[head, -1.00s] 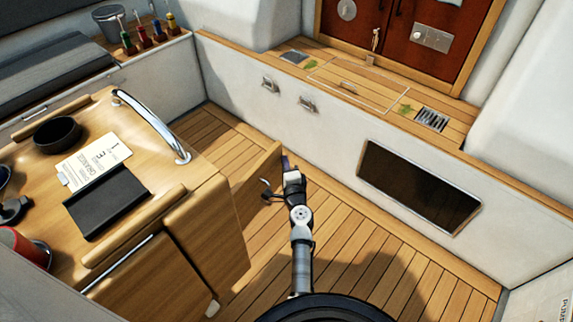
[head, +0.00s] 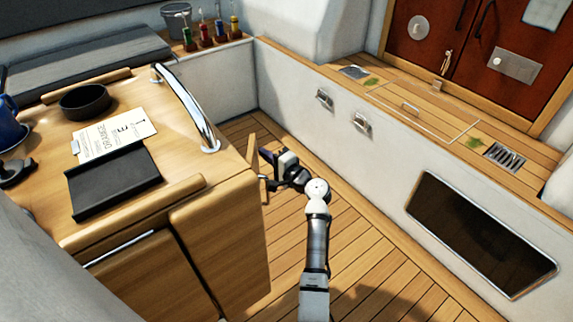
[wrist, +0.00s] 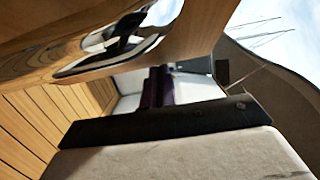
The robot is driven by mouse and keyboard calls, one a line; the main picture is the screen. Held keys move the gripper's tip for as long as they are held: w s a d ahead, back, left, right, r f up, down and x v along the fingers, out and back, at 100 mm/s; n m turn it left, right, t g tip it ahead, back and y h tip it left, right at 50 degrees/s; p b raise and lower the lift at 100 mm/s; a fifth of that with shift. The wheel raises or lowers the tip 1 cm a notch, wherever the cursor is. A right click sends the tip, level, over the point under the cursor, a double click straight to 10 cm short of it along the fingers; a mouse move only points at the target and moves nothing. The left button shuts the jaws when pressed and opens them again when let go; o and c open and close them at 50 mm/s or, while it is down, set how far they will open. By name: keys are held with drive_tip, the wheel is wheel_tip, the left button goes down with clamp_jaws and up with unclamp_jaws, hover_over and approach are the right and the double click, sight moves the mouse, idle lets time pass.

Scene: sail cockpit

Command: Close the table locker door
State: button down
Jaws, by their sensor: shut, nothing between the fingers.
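The table locker door (head: 252,158) is a wooden panel standing open on the far side of the wooden table (head: 195,185). It shows nearly edge-on, partly hidden behind the table's corner. A small dark handle sits low beside it. My gripper (head: 268,158) is shut and empty, just right of the door at about its height. I cannot tell whether it touches the door. In the wrist view, the shut purple fingers (wrist: 158,86) show beyond the dark gripper body. A wooden surface with a shiny metal fitting (wrist: 120,40) lies close above them; I cannot tell which panel it is.
A chrome rail (head: 188,105) rises from the table's right edge. A white bench wall (head: 380,160) bounds the slatted floor (head: 360,265) on the right.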

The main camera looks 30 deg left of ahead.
drive_tip(key=s+a+n+g+b, duration=0.7)
drive_tip(key=s+a+g, duration=0.5)
drive_tip(key=a, duration=0.1)
drive_tip(key=shift+s+n+h, duration=0.15)
drive_tip(key=shift+n+h, duration=0.25)
